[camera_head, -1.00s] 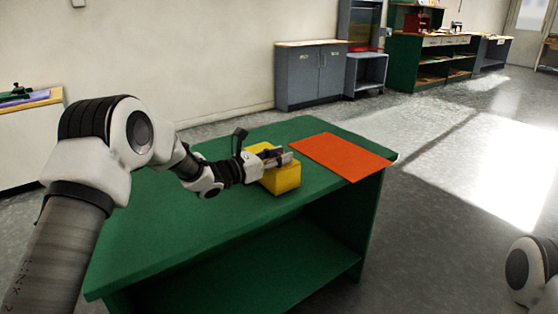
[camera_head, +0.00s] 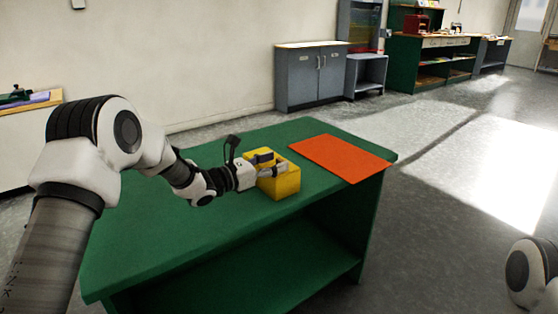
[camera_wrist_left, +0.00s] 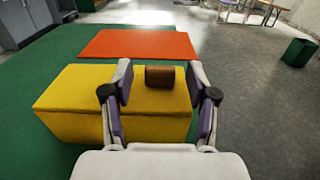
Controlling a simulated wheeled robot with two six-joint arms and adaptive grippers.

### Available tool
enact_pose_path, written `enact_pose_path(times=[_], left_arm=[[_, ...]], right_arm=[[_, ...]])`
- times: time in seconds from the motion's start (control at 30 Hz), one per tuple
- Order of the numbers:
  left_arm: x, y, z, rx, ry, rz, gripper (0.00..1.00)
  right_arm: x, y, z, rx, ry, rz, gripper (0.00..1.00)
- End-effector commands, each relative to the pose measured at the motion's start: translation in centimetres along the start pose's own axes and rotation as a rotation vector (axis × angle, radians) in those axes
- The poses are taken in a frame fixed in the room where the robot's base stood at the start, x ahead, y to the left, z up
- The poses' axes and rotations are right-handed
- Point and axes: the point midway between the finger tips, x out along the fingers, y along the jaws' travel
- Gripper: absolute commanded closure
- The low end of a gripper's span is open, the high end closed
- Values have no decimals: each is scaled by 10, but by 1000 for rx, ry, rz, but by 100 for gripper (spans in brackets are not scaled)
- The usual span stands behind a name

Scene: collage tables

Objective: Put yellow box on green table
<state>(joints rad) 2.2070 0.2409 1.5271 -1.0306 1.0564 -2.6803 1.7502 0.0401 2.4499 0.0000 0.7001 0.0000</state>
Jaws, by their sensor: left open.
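The yellow box (camera_head: 286,183) stands on the green table (camera_head: 190,240), near its front edge and beside the orange sheet. In the left wrist view the yellow box (camera_wrist_left: 75,100) lies under and to the left of the open fingers (camera_wrist_left: 158,85). A brown block-like part (camera_wrist_left: 160,77) shows on the box top between the fingers. I cannot tell whether the fingers touch the box. Of my right arm only a link shows at the lower right; its gripper is out of view.
An orange sheet (camera_head: 340,157) lies flat on the table's right end. The table's left part is clear, and an open shelf is below. Grey cabinets (camera_head: 312,77) and a green workbench (camera_head: 430,62) stand at the back. Open floor lies to the right.

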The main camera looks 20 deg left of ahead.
Motion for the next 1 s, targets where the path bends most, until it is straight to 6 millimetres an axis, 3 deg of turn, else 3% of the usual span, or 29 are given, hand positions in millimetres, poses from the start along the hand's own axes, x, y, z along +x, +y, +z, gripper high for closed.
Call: enact_pose_path(times=[0.2,0.4,1.0], left_arm=[[-59,1,2,-6,-4,3,42],[-95,1,1,-3,-2,3,42],[-100,0,0,0,0,0,42]], right_arm=[[-6,0,0,0,0,0,60],[-9,0,0,0,0,0,60],[-9,0,0,0,0,0,60]])
